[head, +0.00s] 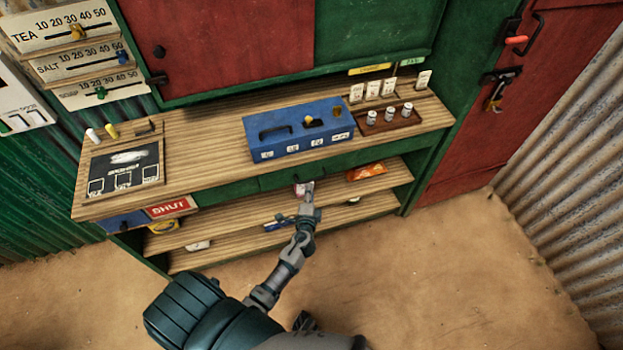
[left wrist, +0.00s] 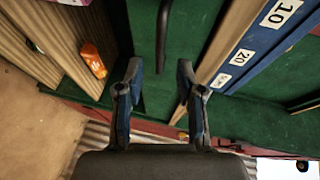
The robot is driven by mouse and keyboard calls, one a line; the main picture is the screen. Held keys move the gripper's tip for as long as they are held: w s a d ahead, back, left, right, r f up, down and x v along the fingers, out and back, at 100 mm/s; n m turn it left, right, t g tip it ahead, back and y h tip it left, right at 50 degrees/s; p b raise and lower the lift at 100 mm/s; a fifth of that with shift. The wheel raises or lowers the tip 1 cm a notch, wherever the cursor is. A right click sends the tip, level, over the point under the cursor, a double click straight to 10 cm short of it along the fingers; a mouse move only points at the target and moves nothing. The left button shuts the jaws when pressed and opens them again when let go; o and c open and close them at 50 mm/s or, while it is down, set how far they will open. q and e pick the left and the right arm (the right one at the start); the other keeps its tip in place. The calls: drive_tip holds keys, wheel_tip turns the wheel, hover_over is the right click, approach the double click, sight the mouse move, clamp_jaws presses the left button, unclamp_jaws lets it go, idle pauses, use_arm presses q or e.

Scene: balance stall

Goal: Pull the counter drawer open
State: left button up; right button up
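The counter drawer (head: 285,180) is a green front under the wooden counter top, level with the counter's green face. In the left wrist view the green front (left wrist: 185,65) fills the middle, with a dark bar handle (left wrist: 163,38) on it. My left gripper (head: 308,188) is at the drawer front and hides part of it in the head view. In the left wrist view my left gripper (left wrist: 158,72) is open, its two fingers apart on either side of the handle's line. The handle's near end lies just beyond the fingertips. I cannot make out my right gripper.
A blue cash box (head: 285,150) stands on the counter above the drawer, and a tray of small tins (head: 390,120) is to its right. Shelves below hold an orange packet (head: 367,171). A red SHUT sign (head: 167,209) is at the left. The dirt floor in front is clear.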

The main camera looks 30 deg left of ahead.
sight(313, 179)
use_arm(q)
drive_tip(key=x, duration=0.4)
drive_tip(key=d+x, duration=0.1)
drive_tip(key=x, duration=0.2)
drive_tip(key=shift+w+r+b, duration=0.1)
drive_tip(key=shift+w+b, duration=0.15)
drive_tip(key=shift+b, duration=0.1)
drive_tip(key=shift+a, duration=0.45)
clamp_jaws()
use_arm(e)
drive_tip(key=shift+w+d+r, duration=0.15)
drive_tip(key=shift+w+r, duration=0.65)
drive_tip(key=shift+w, duration=0.3)
